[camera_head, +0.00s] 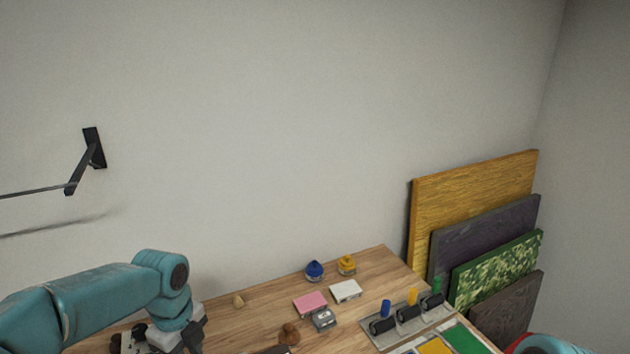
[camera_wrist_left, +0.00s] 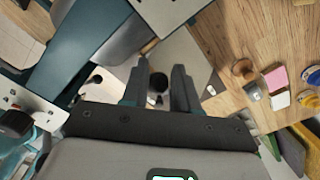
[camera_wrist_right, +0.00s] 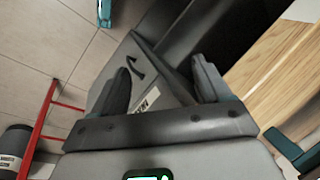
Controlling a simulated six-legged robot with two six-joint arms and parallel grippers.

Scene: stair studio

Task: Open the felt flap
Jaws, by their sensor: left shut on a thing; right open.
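In the head view my left gripper (camera_head: 190,338) is low over the left part of the wooden table, partly cut off by the lower edge. In the left wrist view my left gripper (camera_wrist_left: 158,80) is shut on a small dark round thing (camera_wrist_left: 157,98) between its fingers. A flat grey piece (camera_wrist_left: 188,52) lies just beyond the fingers; I cannot tell surely whether it is the felt flap. My right gripper (camera_wrist_right: 162,82) is open and empty in the right wrist view; the head view does not show its fingers.
The wooden table (camera_head: 255,312) holds a pink block (camera_head: 310,304), a white block (camera_head: 346,291), a blue pot (camera_head: 315,271), a yellow pot (camera_head: 347,265) and a rack (camera_head: 408,325) of rollers. Boards (camera_head: 470,200) lean on the wall at right. A red frame (camera_wrist_right: 42,125) stands on the floor.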

